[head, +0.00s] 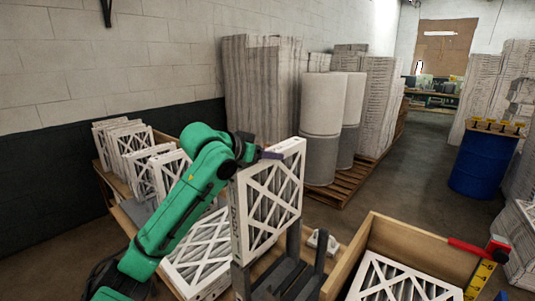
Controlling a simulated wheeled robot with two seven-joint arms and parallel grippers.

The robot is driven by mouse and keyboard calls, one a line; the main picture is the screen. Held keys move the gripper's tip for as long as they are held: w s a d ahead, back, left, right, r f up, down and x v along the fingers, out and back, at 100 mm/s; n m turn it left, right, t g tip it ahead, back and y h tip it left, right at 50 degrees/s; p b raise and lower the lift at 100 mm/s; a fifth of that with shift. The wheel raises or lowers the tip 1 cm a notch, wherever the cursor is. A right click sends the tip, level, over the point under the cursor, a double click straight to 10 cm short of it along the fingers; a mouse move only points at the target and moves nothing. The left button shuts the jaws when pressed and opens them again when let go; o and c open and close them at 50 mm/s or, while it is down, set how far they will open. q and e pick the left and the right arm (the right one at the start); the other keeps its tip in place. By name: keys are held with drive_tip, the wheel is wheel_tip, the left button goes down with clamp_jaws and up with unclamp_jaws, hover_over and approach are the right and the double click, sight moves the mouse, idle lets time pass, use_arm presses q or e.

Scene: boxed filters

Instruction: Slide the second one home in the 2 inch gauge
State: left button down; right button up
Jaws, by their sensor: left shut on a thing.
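My left gripper (266,156) is shut on the upper edge of a boxed filter (270,200), with white lattice bars over grey pleats. The filter is upright and slightly turned, above and behind a dark slotted stand (283,279) with upright posts, which may be the 2 inch gauge. I cannot tell whether the filter's lower edge is in a slot or only behind the posts. Another filter (200,258) lies flat to the left, partly hidden by my left arm. My right gripper is not in view.
A wooden crate (415,243) at the lower right holds a flat filter (390,280); a red bar and yellow scale (482,278) stand at its right corner. Several filters (128,142) stand in a wooden bin at left. Pallet stacks and a blue drum (484,163) stand behind.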

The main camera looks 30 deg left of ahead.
sight(268, 179)
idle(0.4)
use_arm(q)
drive_tip(key=shift+f+b, duration=1.3)
drive_tip(key=shift+f, duration=0.7)
drive_tip(key=shift+f+b, duration=1.25)
drive_tip(key=shift+f, duration=0.75)
